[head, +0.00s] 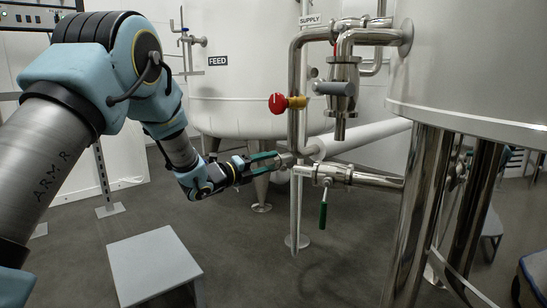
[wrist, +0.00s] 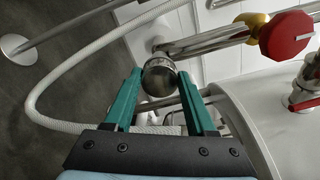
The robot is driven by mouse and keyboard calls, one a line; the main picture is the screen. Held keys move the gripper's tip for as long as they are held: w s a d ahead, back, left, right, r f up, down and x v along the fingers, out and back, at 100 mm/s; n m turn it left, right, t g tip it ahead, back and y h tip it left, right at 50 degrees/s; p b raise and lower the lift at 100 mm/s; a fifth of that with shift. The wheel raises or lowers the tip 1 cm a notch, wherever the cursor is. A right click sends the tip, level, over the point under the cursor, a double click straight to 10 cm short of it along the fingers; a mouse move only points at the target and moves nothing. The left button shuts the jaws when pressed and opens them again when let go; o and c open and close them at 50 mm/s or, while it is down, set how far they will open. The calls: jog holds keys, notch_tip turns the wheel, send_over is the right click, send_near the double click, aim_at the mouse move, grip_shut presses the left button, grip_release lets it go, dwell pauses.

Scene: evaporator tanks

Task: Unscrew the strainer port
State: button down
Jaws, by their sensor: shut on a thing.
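The strainer port is a short, shiny metal cylinder with a round end (wrist: 158,78), set between my green fingers in the wrist view. In the head view its metal end (head: 287,159) shows at the fingertips, beside the vertical steel pipe. My gripper (head: 278,162) reaches in from the left, roughly level, and is shut on the port. In the wrist view the two fingers of my gripper (wrist: 160,88) lie along either side of the cylinder. The threads are not visible, and I cannot tell how far it is turned.
A valve with a green handle (head: 323,212) sits just right of the port. A red knob (head: 278,103) is above it on the vertical pipe (head: 296,205). A steel tank (head: 470,70) stands at right, the FEED tank (head: 240,100) behind. A grey step (head: 153,262) is on the floor.

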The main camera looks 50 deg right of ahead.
jog(key=shift+w, duration=0.15)
jog(key=shift+r+n+p, duration=0.15)
jog(key=shift+n+p, duration=0.9)
jog(key=shift+n, duration=0.05)
jog(key=shift+n+p, duration=0.7)
jog(key=shift+n, duration=0.3)
jog(key=shift+f+n, duration=0.25)
jog(key=shift+n, duration=0.25)
